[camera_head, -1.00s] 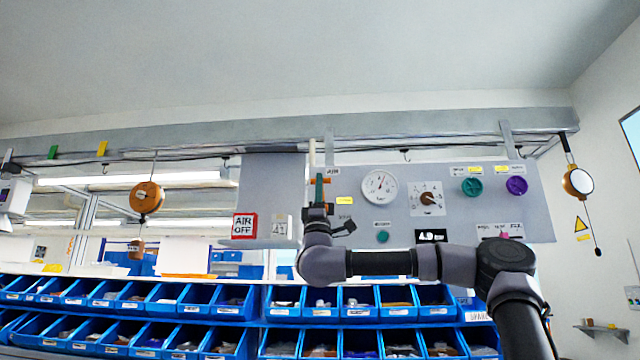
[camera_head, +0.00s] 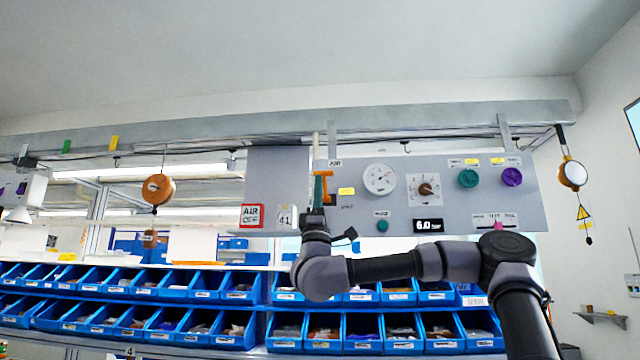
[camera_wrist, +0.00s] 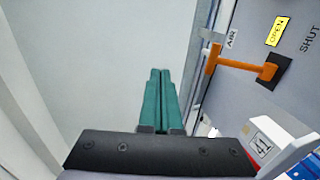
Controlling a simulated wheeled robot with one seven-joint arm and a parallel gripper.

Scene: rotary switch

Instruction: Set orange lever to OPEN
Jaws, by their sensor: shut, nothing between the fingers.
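The orange lever (camera_head: 326,188) is on the left part of the grey panel, by a vertical pipe. It stands upright, with its crossbar at the top. In the wrist view, the lever (camera_wrist: 240,63) runs from a dark square pivot plate to its crossbar near the AIR label. A yellow OPEN label (camera_wrist: 276,31) and the word SHUT (camera_wrist: 310,39) are beside the pivot. My gripper (camera_wrist: 160,72) has teal fingers held together and empty. It is to the left of the lever in the wrist view, with a visible gap.
The panel also holds a round gauge (camera_head: 380,179), a brown rotary knob (camera_head: 426,189), teal (camera_head: 468,178) and purple (camera_head: 512,177) knobs, and a readout (camera_head: 428,226). Blue bins (camera_head: 240,289) fill shelves below.

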